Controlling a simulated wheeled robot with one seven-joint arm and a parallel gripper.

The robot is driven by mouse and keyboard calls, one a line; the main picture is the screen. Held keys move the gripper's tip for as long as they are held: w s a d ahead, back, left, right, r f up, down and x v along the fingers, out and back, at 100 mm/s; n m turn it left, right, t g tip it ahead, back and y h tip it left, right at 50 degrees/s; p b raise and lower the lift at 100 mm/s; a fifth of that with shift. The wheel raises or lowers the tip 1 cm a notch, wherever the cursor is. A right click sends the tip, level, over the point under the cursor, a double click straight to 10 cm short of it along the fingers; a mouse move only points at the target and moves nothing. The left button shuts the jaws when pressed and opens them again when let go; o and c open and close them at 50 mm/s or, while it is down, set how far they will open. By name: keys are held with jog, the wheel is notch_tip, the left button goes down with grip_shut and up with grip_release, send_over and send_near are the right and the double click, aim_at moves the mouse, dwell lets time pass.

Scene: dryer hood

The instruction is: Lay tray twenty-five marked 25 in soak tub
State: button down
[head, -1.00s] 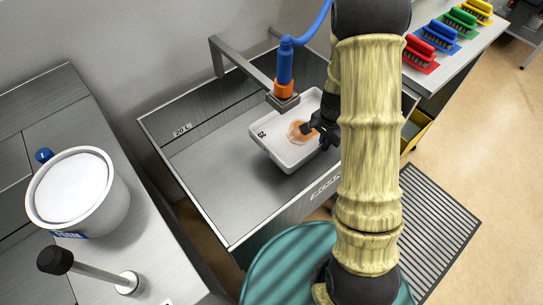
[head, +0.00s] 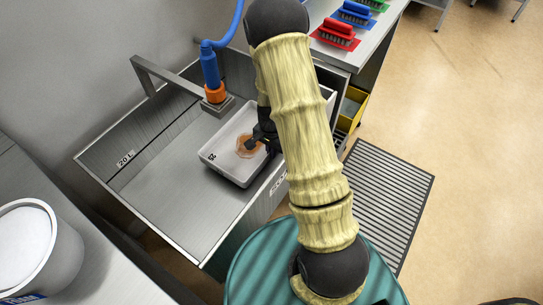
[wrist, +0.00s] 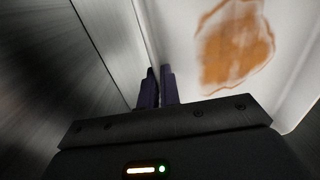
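The white tray (head: 225,168) marked 25 shows an orange-brown stain on its inner floor and lies over the steel soak tub (head: 165,185), near the hose nozzle. In the head view I cannot tell whether it rests on the tub floor or hangs above it.
A blue hose with an orange nozzle (head: 215,93) hangs by a steel bracket at the tub's back. A white bucket (head: 30,245) stands on the left counter. Coloured brushes (head: 335,33) lie on the right counter, above a yellow bin (head: 350,110). A floor grate (head: 385,195) lies right.

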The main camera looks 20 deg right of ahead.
jog(key=shift+f, duration=1.65)
jog(key=shift+f, duration=0.15)
jog(key=c, duration=1.6)
grip_release()
notch_tip(320, 180, up, 11)
jog(key=shift+r+p, duration=0.1)
jog(key=shift+p, duration=0.4)
jog(key=shift+r, duration=0.55)
